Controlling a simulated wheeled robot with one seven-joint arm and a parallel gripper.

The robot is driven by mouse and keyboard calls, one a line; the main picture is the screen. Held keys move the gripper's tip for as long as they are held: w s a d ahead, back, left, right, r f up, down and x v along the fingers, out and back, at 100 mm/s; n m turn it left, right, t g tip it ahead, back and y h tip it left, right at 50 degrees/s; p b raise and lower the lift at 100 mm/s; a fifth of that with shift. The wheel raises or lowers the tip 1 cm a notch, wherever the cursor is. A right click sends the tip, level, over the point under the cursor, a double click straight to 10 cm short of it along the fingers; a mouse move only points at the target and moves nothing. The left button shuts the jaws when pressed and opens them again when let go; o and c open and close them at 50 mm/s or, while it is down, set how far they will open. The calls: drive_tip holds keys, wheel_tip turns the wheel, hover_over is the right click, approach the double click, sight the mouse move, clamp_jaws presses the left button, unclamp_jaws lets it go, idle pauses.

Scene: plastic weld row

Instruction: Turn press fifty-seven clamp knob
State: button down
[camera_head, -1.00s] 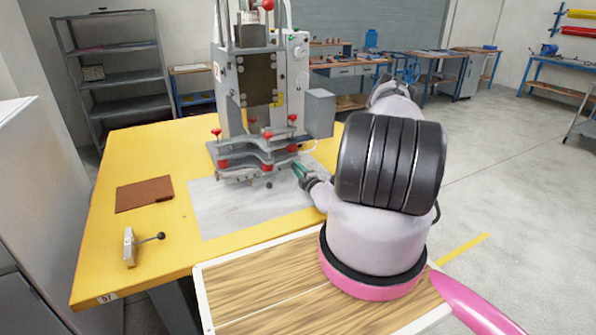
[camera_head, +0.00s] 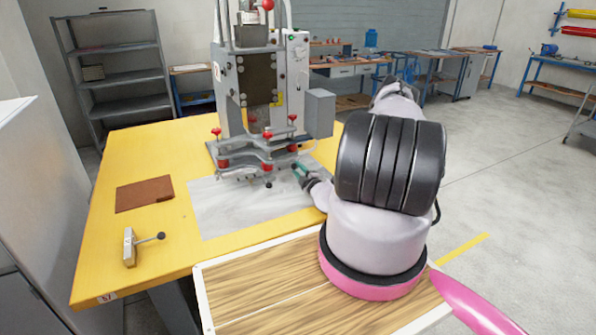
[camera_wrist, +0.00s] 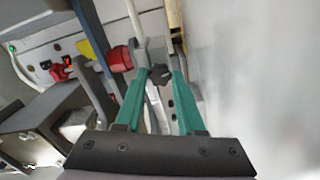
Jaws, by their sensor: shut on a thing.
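The press (camera_head: 258,95) stands on the yellow table, with a grey clamp fixture (camera_head: 245,153) low at its front and several red knobs on it. My gripper (camera_head: 300,170) reaches in from the right at the fixture's right front corner. In the wrist view its teal fingers (camera_wrist: 162,76) are closed around a small black lobed clamp knob (camera_wrist: 160,74), which shows between the fingertips. A red knob (camera_wrist: 119,60) sits just left of the fingers on the same hardware. In the head view the gripped knob is too small to make out.
On the yellow table (camera_head: 150,231) lie a brown pad (camera_head: 144,194) and a small clamp piece with a black ball handle (camera_head: 130,247). A grey sheet (camera_head: 225,212) lies before the press. A grey box (camera_head: 320,113) juts from the press's right side.

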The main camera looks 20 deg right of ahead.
drive_tip(key=c, duration=0.5)
unclamp_jaws()
drive_tip(key=s, duration=1.1)
drive_tip(key=shift+d, duration=0.2)
